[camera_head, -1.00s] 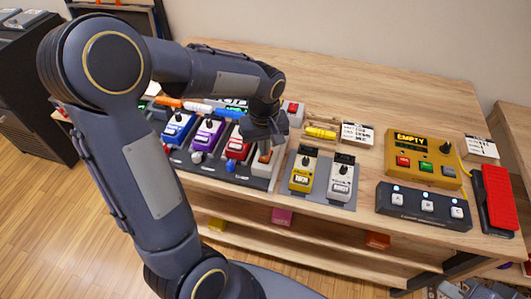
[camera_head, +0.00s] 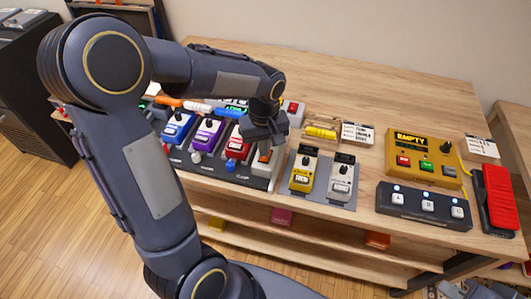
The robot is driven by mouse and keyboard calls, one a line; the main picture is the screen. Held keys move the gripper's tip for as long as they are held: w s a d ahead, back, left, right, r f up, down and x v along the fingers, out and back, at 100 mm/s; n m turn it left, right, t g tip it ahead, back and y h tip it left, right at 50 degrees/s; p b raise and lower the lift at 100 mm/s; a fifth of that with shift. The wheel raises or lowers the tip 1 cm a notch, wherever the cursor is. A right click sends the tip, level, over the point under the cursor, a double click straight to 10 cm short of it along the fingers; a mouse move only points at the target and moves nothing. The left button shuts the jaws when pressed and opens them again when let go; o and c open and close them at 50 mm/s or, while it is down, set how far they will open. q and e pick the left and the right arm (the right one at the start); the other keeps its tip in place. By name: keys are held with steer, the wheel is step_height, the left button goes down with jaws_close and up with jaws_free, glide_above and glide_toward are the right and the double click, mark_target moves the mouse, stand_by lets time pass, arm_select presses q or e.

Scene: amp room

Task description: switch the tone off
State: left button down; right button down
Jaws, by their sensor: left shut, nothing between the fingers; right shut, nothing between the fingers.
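My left gripper (camera_head: 265,136) is shut and empty. It points down, over the upper end of a white pedal with an orange part (camera_head: 264,159) at the right end of the dark pedalboard (camera_head: 228,178). It hides the pedal's top, and I cannot tell whether it touches. Beside that pedal stand a red (camera_head: 237,150), a purple (camera_head: 207,134) and a blue pedal (camera_head: 178,128). Which one is the tone is not readable. Grey parts cut off at the bottom right edge seem to be my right gripper (camera_head: 476,291), shut.
Right of the board, a yellow (camera_head: 303,172) and a white pedal (camera_head: 341,180) stand on a grey plate. Further right are a yellow box reading EMPTY (camera_head: 422,158), a three-button footswitch (camera_head: 424,206) and a red foot pedal (camera_head: 496,198). The wooden table's back (camera_head: 330,78) is clear.

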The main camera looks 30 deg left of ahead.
arm_select(q)
steer(key=shift+f+b, duration=0.6)
steer(key=shift+f, duration=0.2)
stand_by(0.4)
step_height(320, 180, up, 7)
steer(key=p, duration=0.6)
stand_by(0.5)
steer(key=s+d+r+m+t+h, duration=0.2)
steer(key=s+r+m, duration=0.1)
steer(key=s, duration=0.5)
steer(key=s+d+r+m+t+h, duration=0.1)
steer(key=s+d+r+m+t, duration=0.1)
steer(key=s, duration=0.7)
steer(key=shift+r+m+t+h, duration=0.4)
steer(key=shift+r+m+t, duration=0.4)
steer(key=shift+r+m, duration=0.2)
